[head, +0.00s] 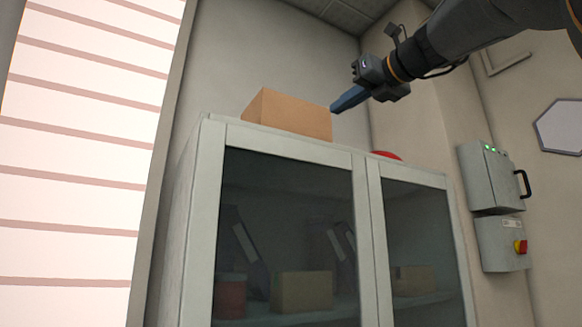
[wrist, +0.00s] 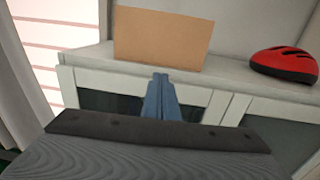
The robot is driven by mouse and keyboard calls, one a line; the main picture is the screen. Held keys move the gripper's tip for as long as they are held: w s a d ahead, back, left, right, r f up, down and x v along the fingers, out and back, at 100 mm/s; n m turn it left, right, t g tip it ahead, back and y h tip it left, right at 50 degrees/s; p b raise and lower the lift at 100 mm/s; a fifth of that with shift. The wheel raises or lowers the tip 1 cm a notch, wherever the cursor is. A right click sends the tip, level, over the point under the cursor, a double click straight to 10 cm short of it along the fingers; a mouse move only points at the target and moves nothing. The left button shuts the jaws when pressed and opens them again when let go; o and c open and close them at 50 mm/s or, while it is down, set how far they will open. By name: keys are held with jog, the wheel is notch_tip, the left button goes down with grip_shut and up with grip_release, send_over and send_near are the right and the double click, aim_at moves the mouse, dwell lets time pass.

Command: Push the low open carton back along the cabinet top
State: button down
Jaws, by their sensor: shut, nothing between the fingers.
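The brown carton (head: 288,112) stands on top of the grey cabinet (head: 290,145), near its left end in the head view. In the wrist view the carton (wrist: 162,38) shows one flat side, upright on the cabinet top (wrist: 90,52). My gripper (head: 336,108) is shut and empty, its blue fingers pointing left and down at the carton's right end in the head view. In the wrist view the fingertips (wrist: 160,77) are just below the carton's lower edge in the picture. I cannot tell whether they touch it. The carton's inside is hidden.
A red helmet (wrist: 284,64) lies on the cabinet top to the right of the carton; only its top (head: 386,155) shows in the head view. Grey wall boxes (head: 492,178) hang right of the cabinet. A wall stands behind. Bare cabinet top lies between carton and helmet.

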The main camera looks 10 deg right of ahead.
aim_at(304, 133)
jog(key=p+x, duration=0.1)
jog(key=x, duration=0.3)
jog(key=p+x, duration=0.2)
jog(key=x, duration=0.3)
jog(key=d+p+x, duration=0.1)
jog(key=p+x, duration=0.1)
jog(key=x, duration=0.2)
jog(key=shift+w+a, duration=0.15)
jog(key=shift+w, duration=0.3)
jog(key=shift+p, duration=0.35)
